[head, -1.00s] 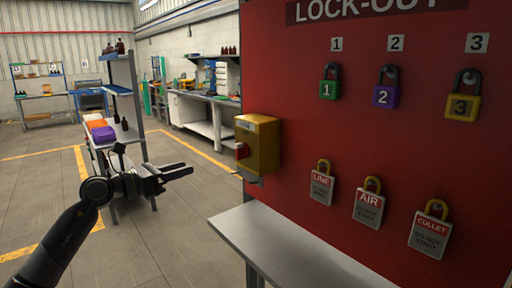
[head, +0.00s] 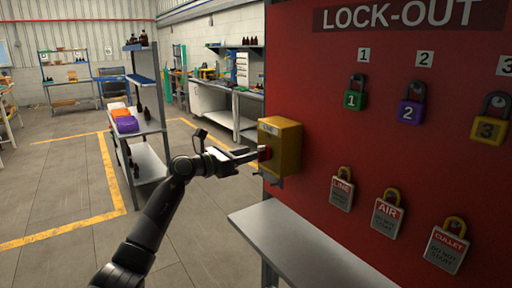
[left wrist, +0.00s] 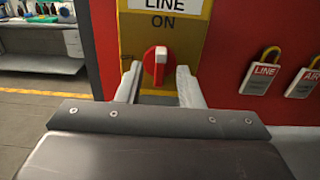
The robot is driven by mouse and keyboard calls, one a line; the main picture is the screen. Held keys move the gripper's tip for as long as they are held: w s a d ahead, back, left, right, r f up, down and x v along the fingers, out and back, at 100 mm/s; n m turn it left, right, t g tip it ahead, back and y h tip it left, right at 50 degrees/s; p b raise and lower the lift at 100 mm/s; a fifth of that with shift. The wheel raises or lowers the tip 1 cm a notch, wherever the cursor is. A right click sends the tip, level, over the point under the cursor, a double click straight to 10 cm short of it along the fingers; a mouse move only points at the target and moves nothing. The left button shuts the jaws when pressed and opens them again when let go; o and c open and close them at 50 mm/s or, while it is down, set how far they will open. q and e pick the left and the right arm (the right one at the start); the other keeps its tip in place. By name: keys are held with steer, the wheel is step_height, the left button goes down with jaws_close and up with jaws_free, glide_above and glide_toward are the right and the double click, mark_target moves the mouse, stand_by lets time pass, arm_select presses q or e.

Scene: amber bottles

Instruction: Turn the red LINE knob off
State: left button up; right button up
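The yellow LINE switch box (head: 283,146) is mounted on the red lock-out board. Its red knob (head: 265,153) is on the face toward my arm. In the left wrist view the knob (left wrist: 155,66) has a pale upright bar, under a label reading LINE and the word ON. My left gripper (head: 257,154) is at the box face in the head view. In the left wrist view its fingers (left wrist: 157,82) are open, one on each side of the knob, with gaps showing between them and it. My right gripper is not in view.
The red board (head: 400,140) carries numbered padlocks and hanging LINE, AIR and CULLET tags. A grey shelf (head: 310,250) juts out below the box. A rack with bottles and bins (head: 130,110) stands behind my left arm. Open floor lies to the left.

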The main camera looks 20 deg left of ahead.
mark_target(263, 154)
arm_select(q)
steer(key=shift+p+x, duration=0.35)
steer(key=shift+x, duration=1.55)
jaws_close()
